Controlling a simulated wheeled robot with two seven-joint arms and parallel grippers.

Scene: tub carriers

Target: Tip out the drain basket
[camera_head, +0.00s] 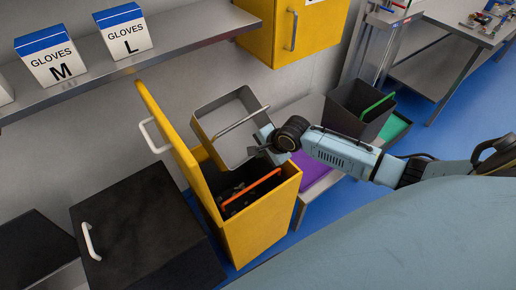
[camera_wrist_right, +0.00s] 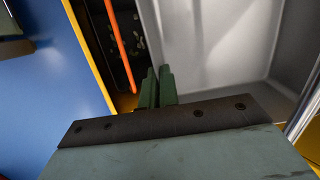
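The drain basket appears to be the grey rectangular tub (camera_head: 212,122) with a thin bar handle (camera_head: 241,119). It is tilted at the mouth of the yellow bin (camera_head: 262,222), and the visible part of its inside looks bare. In the right wrist view the basket's pale inside (camera_wrist_right: 220,45) fills the upper right. My right gripper (camera_head: 262,147) is at the basket's near right edge. In the wrist view its green fingertips (camera_wrist_right: 158,86) are close together at the basket's edge and look shut on it. My left gripper is out of view.
The bin's yellow lid (camera_head: 172,125) stands open on the left. An orange bar (camera_head: 250,190) and dark contents lie inside the bin. A black-lidded bin (camera_head: 145,225) stands left. A dark tub (camera_head: 362,108) with a green handle stands right. A shelf (camera_head: 190,45) with glove boxes is above.

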